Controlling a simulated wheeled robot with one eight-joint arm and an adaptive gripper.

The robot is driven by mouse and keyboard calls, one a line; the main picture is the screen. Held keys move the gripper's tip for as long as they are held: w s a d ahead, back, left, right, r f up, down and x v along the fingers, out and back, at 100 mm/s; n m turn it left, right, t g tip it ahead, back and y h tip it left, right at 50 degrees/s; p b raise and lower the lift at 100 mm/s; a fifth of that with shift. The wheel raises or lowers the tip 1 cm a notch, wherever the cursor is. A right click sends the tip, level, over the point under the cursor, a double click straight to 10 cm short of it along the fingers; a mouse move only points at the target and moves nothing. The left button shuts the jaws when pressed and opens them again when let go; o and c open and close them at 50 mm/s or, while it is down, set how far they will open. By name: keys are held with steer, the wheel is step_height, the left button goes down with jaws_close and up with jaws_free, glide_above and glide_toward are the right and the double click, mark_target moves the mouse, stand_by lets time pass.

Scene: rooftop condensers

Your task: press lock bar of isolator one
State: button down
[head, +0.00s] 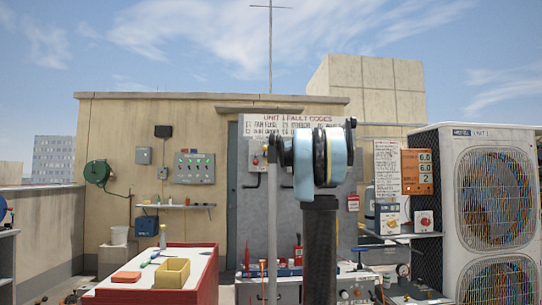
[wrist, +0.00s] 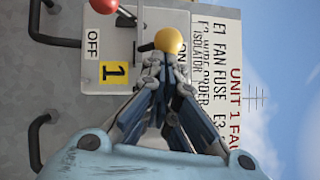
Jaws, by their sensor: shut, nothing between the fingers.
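Isolator one is a pale box (wrist: 112,48) with a yellow "1" label and an "OFF" mark, seen turned sideways in the wrist view. A red ball knob (wrist: 104,5) is at its top edge, and a yellow ball knob (wrist: 169,41) is further right. I cannot tell for sure which part is the lock bar. My gripper (wrist: 160,70) is shut and empty, with its fingertips in front of the box, just below the yellow knob in the picture. I cannot tell whether they touch it. In the head view the box (head: 256,161) is partly visible; my arm hides the gripper.
The fault-code board (wrist: 215,80) is beside the box in the wrist view. Black handles (wrist: 38,145) stick out from the grey panel. In the head view, a red bench (head: 205,278) is at left and a large condenser (head: 497,205) at right.

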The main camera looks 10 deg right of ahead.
steer(key=w+d+v, duration=0.1)
steer(key=d+v, duration=0.1)
steer(key=v, duration=1)
steer(key=shift+d+f, duration=0.2)
steer(key=shift+d, duration=0.15)
steer(key=shift+s+a, duration=0.1)
